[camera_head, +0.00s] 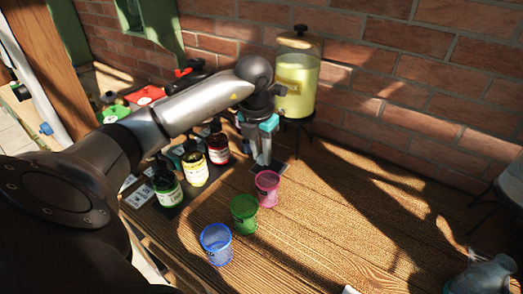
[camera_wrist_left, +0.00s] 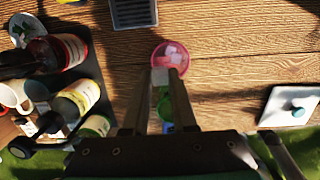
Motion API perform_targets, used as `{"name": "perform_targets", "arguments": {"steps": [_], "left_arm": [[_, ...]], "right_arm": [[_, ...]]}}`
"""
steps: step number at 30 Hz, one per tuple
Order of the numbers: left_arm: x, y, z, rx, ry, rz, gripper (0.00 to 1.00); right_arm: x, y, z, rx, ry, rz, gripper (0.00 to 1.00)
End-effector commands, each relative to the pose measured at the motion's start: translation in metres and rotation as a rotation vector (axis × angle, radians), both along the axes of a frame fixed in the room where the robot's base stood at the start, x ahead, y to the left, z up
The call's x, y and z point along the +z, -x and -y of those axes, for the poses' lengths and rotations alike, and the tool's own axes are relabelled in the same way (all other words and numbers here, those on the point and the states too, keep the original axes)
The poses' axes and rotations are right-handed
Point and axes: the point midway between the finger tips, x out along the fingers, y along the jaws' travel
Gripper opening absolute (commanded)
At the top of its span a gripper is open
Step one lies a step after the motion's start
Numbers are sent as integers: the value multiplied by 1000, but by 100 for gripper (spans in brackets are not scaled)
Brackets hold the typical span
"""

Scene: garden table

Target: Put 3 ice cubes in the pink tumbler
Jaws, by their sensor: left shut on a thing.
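The pink tumbler (camera_head: 268,190) stands upright on the wooden table, at the back of a row with the green tumbler (camera_head: 243,214) and blue tumbler (camera_head: 216,245). In the left wrist view I look down into the pink tumbler (camera_wrist_left: 156,49), where pale ice cubes (camera_wrist_left: 171,52) show; their exact number is unclear. My left gripper (camera_head: 262,162) is just above and behind the pink tumbler in the head view. It is shut on a pale ice cube (camera_wrist_left: 160,76), which shows between the fingertips near the tumbler's rim.
A drink dispenser (camera_head: 296,85) stands behind, by the brick wall. Several bottles (camera_head: 194,169) stand left of the tumblers. A bluish glass vessel (camera_head: 485,277) is at far right. The table's middle right is clear.

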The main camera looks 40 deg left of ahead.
Motion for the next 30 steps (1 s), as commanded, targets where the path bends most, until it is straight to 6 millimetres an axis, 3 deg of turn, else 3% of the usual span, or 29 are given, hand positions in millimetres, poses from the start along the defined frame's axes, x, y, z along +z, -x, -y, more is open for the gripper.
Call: {"name": "perform_targets", "arguments": {"steps": [8,9,18,26,30], "left_arm": [[-2,0,0,1,-1,1,0],[-2,0,0,1,-1,1,28],[-2,0,0,1,-1,1,60],[-1,0,0,1,-1,1,60],[11,0,-1,1,-1,5,60]], "right_arm": [[-1,0,0,0,0,0,50],[-1,0,0,0,-1,0,50],[-1,0,-3,-1,-4,-1,50],[-2,0,-5,-1,-7,-1,50],[-2,0,-5,-1,-7,-1,50]]}}
